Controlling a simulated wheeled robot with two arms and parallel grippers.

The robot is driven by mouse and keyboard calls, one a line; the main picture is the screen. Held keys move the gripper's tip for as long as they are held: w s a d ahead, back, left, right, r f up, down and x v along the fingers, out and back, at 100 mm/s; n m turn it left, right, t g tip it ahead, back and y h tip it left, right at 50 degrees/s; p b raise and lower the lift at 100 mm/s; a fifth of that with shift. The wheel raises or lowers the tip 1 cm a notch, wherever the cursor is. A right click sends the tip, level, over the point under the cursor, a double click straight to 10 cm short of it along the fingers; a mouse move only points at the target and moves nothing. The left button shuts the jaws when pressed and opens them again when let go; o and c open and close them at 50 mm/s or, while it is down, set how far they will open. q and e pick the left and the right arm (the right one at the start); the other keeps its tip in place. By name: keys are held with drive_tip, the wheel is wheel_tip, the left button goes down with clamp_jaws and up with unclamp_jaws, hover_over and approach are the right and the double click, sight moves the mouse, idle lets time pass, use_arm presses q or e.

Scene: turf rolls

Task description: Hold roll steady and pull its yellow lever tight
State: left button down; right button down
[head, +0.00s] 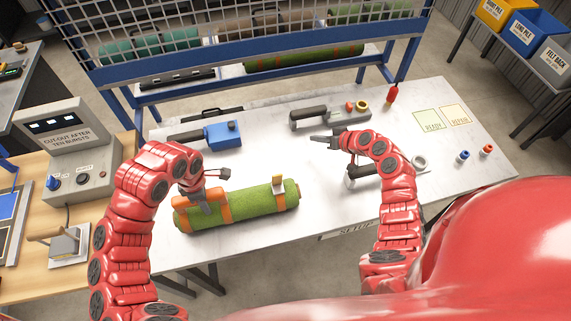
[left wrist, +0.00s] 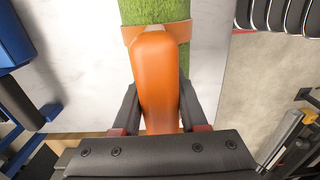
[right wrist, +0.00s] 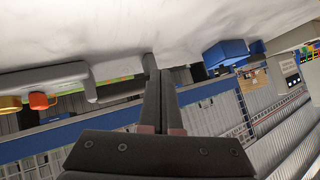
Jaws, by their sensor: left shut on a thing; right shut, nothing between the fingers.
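The green turf roll (head: 243,209) lies on the white table with an orange strap near each end. My left gripper (head: 205,206) is shut on the orange handle (left wrist: 155,75) at the roll's left end. In the left wrist view its fingers (left wrist: 160,108) lie on either side of that handle. My right gripper (head: 324,138) is shut and empty, up and to the right of the roll, apart from the lever. Its fingers (right wrist: 160,95) show pressed together in the right wrist view.
A blue tool (head: 222,135) and a dark grey tool (head: 308,118) lie behind the roll. A control box (head: 68,145) stands on the wooden bench at left. READY (head: 429,121) and REPAIR cards lie at right. A blue-framed mesh rack borders the table's back.

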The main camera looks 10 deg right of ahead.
sight(277, 180)
drive_tip(key=s, duration=0.1)
drive_tip(key=s+g+y, duration=0.1)
drive_tip(key=s+f+y, duration=0.1)
drive_tip(key=shift+s+a+f+m, duration=0.1)
drive_tip(key=shift+s+a+m, duration=0.2)
drive_tip(key=s+a+y, duration=0.1)
drive_tip(key=s+a+r+g+y, duration=0.1)
drive_tip(key=s+y, duration=0.1)
drive_tip(key=s+r+m+y, duration=0.1)
drive_tip(key=s, duration=0.1)
drive_tip(key=shift+s+a+g, duration=0.1)
drive_tip(key=shift+a+g, duration=0.3)
drive_tip(key=s+a+r+m+y, duration=0.2)
drive_tip(key=s+r+y, duration=0.2)
drive_tip(key=r+y, duration=0.2)
drive_tip(key=a, duration=0.9)
drive_tip(key=shift+w+a, duration=0.15)
drive_tip(key=shift+w, duration=0.05)
drive_tip(key=shift+s, duration=0.5)
